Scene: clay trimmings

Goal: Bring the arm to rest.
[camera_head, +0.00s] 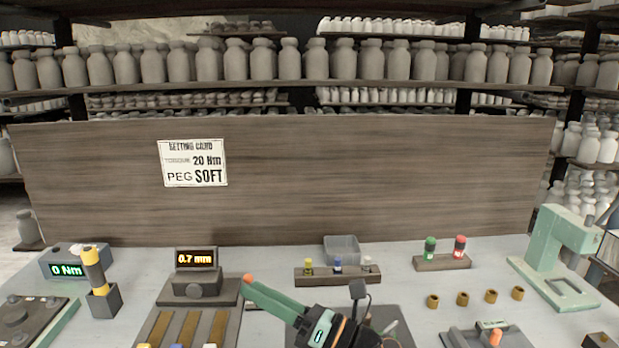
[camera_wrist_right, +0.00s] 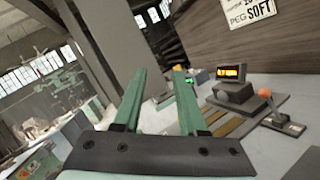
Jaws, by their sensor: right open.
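My right arm comes in at the bottom middle of the head view. Its right gripper (camera_head: 250,290) has pale green fingers that point up and left above the table. In the right wrist view the two fingers of the right gripper (camera_wrist_right: 160,74) stand apart with nothing between them. An orange knob (camera_head: 248,278) shows just beyond the fingertips in the head view. In the right wrist view the orange knob (camera_wrist_right: 264,92) sits on a lever, apart from the fingers. My left gripper is not in view.
A display reading 0.7 mm (camera_head: 195,258) stands behind a slotted tray (camera_head: 150,325). A yellow-handled tool (camera_head: 92,258) stands upright at left. A rack (camera_head: 338,280) with small capped items, several brown rings (camera_head: 462,298) and a green press (camera_head: 560,245) are toward the right. A wooden board (camera_head: 380,180) closes the back.

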